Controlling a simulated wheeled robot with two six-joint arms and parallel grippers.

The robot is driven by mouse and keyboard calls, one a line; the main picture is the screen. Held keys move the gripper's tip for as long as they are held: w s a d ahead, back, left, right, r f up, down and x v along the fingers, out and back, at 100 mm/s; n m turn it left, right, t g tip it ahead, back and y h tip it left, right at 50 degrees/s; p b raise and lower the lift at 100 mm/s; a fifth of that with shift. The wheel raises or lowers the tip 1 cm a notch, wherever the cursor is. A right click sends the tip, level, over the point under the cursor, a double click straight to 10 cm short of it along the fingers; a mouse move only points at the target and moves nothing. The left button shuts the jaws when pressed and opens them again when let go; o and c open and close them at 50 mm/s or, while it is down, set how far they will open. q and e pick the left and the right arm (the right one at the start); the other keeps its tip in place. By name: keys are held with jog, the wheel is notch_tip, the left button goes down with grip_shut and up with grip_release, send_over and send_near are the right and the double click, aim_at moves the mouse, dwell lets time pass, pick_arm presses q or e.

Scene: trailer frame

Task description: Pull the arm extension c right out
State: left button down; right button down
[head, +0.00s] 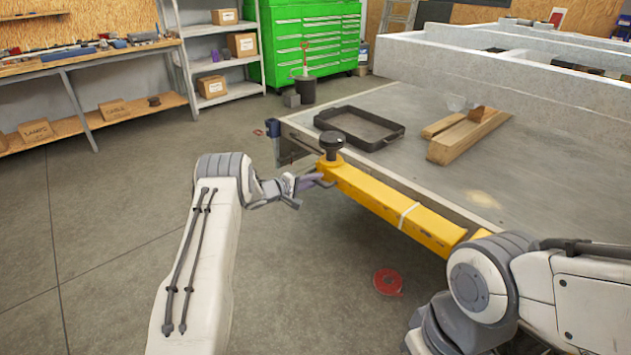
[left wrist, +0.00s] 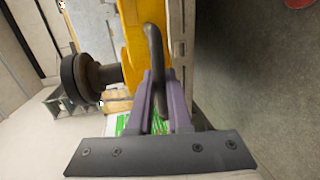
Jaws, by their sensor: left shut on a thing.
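The arm extension is a yellow beam (head: 385,200) along the front edge of the trailer's grey deck. A black round knob (head: 332,142) stands on its left end, and a pale band crosses its middle. My left gripper (head: 318,180) is at that left end. In the left wrist view, my left gripper's purple fingers (left wrist: 158,85) are shut on a dark curved handle (left wrist: 155,45) beside the yellow end (left wrist: 130,40). The black knob (left wrist: 82,78) is left of the fingers there. The beam's right end is hidden behind my right arm. My right gripper does not show.
A black tray (head: 360,130) and wooden blocks (head: 468,135) lie on the deck (head: 430,105). A red disc (head: 388,282) lies on the floor in front of the beam. The floor left of the trailer is mostly clear. A workbench (head: 80,65) stands far left.

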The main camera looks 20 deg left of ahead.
pick_arm(q)
jog(key=shift+w+a+r, duration=0.1)
jog(key=shift+a, duration=0.25)
jog(key=c, duration=0.8)
grip_release()
jog(key=shift+c, duration=0.2)
jog(key=shift+d, duration=0.25)
jog(key=v, duration=1)
jog(key=shift+s, duration=0.2)
